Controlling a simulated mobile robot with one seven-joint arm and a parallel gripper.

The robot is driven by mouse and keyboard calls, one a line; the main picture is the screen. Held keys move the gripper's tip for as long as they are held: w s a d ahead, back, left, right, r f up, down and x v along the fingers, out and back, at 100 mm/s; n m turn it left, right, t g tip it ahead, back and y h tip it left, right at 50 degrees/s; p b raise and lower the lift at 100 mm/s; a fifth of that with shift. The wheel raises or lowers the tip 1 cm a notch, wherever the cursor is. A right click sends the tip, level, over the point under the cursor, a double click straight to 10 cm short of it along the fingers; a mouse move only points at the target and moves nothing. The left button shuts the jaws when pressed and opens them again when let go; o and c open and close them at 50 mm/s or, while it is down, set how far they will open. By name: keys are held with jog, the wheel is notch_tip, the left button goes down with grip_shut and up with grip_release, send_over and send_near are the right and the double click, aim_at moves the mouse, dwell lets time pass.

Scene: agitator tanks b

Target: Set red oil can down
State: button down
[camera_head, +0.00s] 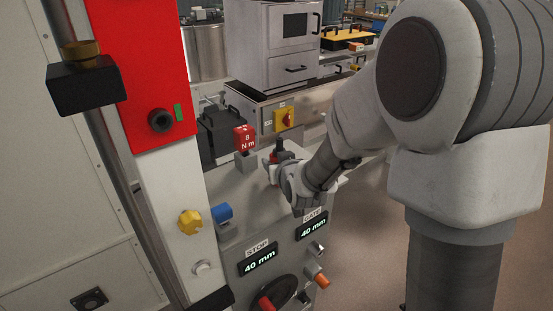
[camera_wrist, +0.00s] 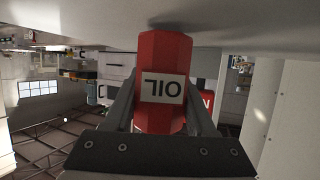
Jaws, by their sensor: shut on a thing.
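The red oil can (camera_wrist: 165,55) has a white label reading OIL and sits between the two fingers of my gripper (camera_wrist: 163,100) in the wrist view. That view is upside down. The can's base end is at or very near the grey bench top (camera_wrist: 240,25), with a dark shadow beside it; I cannot tell if it touches. In the head view the oil can (camera_head: 279,156) shows small, with a dark top, over the grey bench top (camera_head: 232,183). My gripper (camera_head: 274,166) is around it and partly hides it.
A red block marked 8 N m (camera_head: 245,138) stands left of the can. A blue-capped part (camera_head: 222,213), a yellow knob (camera_head: 190,222) and a red panel (camera_head: 140,70) are further left. STOP (camera_head: 258,260) and GATE (camera_head: 312,225) displays are on the front. A yellow switch (camera_head: 284,119) is behind.

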jog(key=shift+f, duration=0.15)
jog(key=shift+f+b, duration=0.25)
jog(key=shift+b, duration=0.1)
jog(key=shift+c, duration=1.1)
grip_release()
jog(key=shift+r, duration=0.15)
